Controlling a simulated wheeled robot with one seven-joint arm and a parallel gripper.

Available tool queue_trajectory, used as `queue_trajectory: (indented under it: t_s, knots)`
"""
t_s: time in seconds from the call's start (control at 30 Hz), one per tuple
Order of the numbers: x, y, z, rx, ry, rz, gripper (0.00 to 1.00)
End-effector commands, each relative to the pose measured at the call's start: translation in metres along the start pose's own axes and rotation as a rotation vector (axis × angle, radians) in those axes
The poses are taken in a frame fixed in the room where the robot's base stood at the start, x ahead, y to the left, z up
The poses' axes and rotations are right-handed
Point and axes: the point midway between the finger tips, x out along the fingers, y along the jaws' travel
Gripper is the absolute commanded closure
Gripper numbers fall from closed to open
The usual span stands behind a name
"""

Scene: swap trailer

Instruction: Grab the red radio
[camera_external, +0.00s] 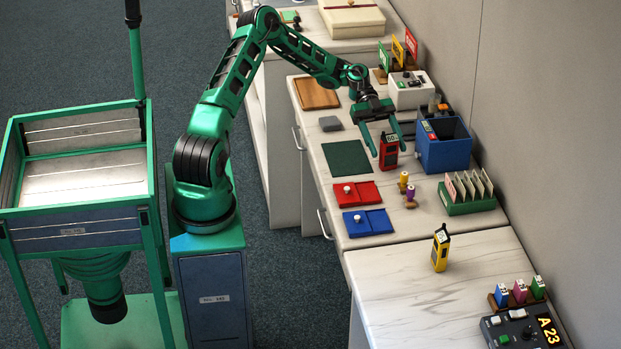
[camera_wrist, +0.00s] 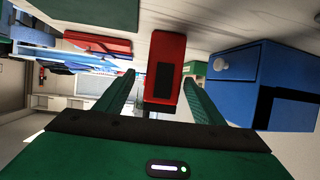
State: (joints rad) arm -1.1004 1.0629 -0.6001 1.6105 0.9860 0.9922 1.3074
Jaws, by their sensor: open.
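The red radio (camera_external: 388,153) stands upright on the white marbled counter (camera_external: 322,153), just left of a blue box. It also shows in the wrist view (camera_wrist: 165,68), where it appears between my two green fingers. My gripper (camera_external: 385,151) is open, with its fingers pointing down toward the radio from above and beside it. In the wrist view my gripper (camera_wrist: 160,95) has a finger on each side of the radio, with gaps visible. Whether either finger touches it I cannot tell.
The blue box (camera_external: 444,148) stands close to the radio's right, also large in the wrist view (camera_wrist: 262,85). A dark green mat (camera_external: 347,158) lies to the left.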

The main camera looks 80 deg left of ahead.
Motion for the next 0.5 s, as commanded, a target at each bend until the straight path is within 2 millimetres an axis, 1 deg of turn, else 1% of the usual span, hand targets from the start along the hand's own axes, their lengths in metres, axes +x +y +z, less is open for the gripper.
queue_trajectory:
  t_s: [0.17, 0.4, 0.5]
  knots:
    - [0.011, -0.001, -0.002, 0.0, 0.0, 0.002, 0.38]
    - [0.044, -0.005, -0.004, -0.001, 0.0, 0.003, 0.38]
    - [0.051, -0.005, -0.004, 0.0, 0.0, 0.001, 0.38]
